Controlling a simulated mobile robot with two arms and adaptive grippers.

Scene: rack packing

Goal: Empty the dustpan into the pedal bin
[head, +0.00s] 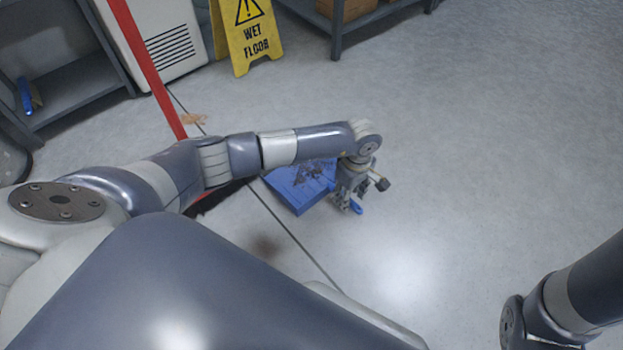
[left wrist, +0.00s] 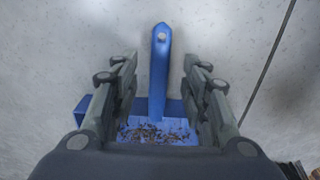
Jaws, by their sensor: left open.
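The blue dustpan (head: 297,187) lies on the grey floor in the head view, with dark debris in its pan. It also shows in the left wrist view (left wrist: 158,72), its handle pointing up the picture between my open fingers and the debris at its base. My left gripper (head: 347,207) is over the handle end of the dustpan, open, with a finger on each side of the handle; I cannot tell whether they touch it. It shows in the left wrist view (left wrist: 160,90) as well. My right gripper is out of view; only part of that arm shows. I cannot identify the pedal bin.
A red pole (head: 147,68) slants down behind my left arm. A yellow wet floor sign (head: 247,38) stands at the back, beside a white vented unit (head: 165,35). Shelves (head: 75,95) stand at the left. Floor on the right is clear.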

